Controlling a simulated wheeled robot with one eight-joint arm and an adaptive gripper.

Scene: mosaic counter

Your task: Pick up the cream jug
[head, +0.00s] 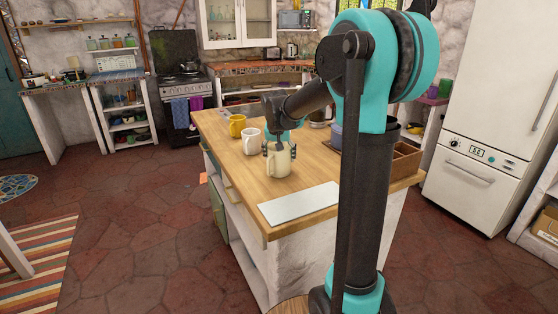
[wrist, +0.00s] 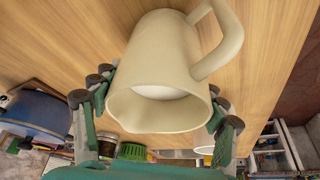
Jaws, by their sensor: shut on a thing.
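The cream jug (head: 279,165) is on or just above the wooden counter (head: 232,160); I cannot tell if its base touches. It is upright in the head view. In the wrist view the jug (wrist: 168,58) fills the middle, with its wide mouth towards the camera and its handle at the upper right. My gripper (head: 279,150) is shut on the jug, one finger on each side of its body. In the wrist view the green fingers of my gripper (wrist: 160,102) flank it, with the dark finger pads at its left and right.
A white mug (head: 251,141) and a yellow mug (head: 236,125) stand to the left of the jug. A pale flat board (head: 300,204) lies on the near part of the counter. A wooden box (head: 406,160) stands at the right, and a blue container (head: 336,136) is partly hidden behind my arm.

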